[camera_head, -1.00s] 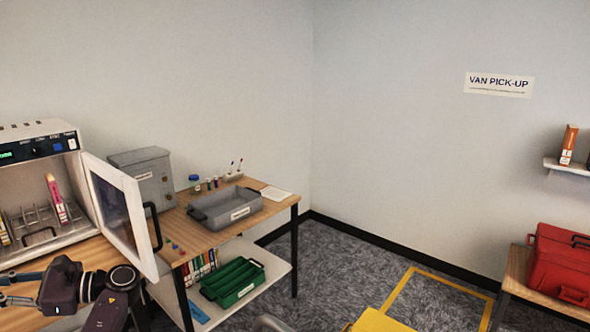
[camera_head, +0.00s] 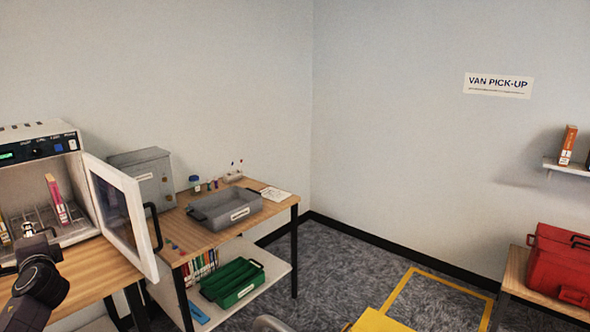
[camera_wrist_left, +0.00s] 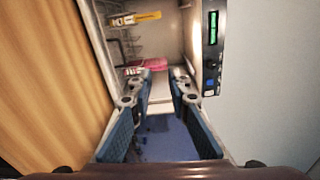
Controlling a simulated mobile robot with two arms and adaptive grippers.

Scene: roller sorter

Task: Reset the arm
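My left gripper (camera_head: 27,229) is at the lower left of the head view, in front of the open white cabinet (camera_head: 88,232) and pointing towards its inside. In the left wrist view my left gripper (camera_wrist_left: 160,78) has its two blue-padded fingers apart, with nothing held between them. Beyond the fingertips a pink item (camera_wrist_left: 146,66) and a yellow item (camera_wrist_left: 136,19) are on the cabinet's wire rack. The pink item (camera_head: 57,199) stands tilted in the rack in the head view. My right gripper is not in view.
The cabinet door (camera_head: 122,216) hangs open to the right of my left arm. A grey tray (camera_head: 210,218) and a grey box (camera_head: 145,172) are on the wooden table. A green crate (camera_head: 232,282) is on the shelf below. A red case (camera_head: 562,268) is far right.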

